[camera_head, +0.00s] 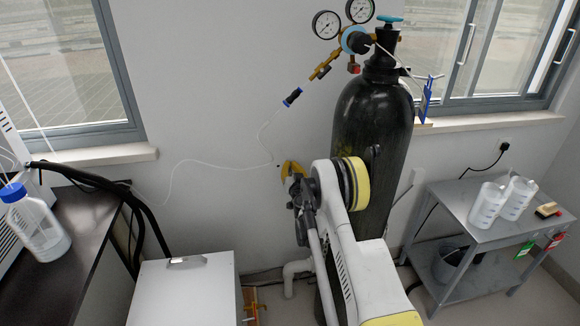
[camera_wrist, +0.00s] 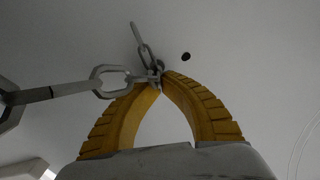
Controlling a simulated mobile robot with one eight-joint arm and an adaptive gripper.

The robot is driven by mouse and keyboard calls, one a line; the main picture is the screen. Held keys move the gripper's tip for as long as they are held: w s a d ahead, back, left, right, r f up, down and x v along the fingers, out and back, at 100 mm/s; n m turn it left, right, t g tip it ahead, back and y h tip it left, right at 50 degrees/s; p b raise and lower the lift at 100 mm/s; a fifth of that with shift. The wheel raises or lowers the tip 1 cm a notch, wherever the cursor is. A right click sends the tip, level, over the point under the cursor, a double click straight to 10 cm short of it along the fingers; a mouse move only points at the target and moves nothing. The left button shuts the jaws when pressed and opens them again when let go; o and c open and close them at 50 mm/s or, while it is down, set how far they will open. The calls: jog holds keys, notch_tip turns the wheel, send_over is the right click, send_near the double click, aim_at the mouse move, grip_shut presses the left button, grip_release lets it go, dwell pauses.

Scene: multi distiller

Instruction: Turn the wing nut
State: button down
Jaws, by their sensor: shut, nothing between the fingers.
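I cannot pick out a wing nut for certain in either view. My gripper (camera_head: 292,168) has two curved yellow fingers. It is near the wall, left of the black gas cylinder (camera_head: 372,125). In the wrist view my gripper (camera_wrist: 161,76) has its fingertips together with nothing visible between them. A grey metal chain (camera_wrist: 110,80) comes in from the left and meets further links by the fingertips. Whether the tips touch the chain I cannot tell. The cylinder carries a teal handwheel (camera_head: 390,20) and a brass regulator (camera_head: 345,45) with two gauges. My arm hides part of the cylinder's lower left side.
A blue clamp (camera_head: 427,98) stands on the sill right of the cylinder. A grey metal cart (camera_head: 470,225) with plastic jugs is at right. A white box (camera_head: 185,290) and dark bench (camera_head: 75,245) are at left. A thin tube hangs along the wall.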

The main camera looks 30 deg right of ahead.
jog(key=c, duration=1.6)
grip_release()
jog(key=v, duration=0.7)
jog(key=shift+s+a, duration=0.1)
jog(key=shift+s, duration=0.15)
jog(key=shift+o, duration=0.7)
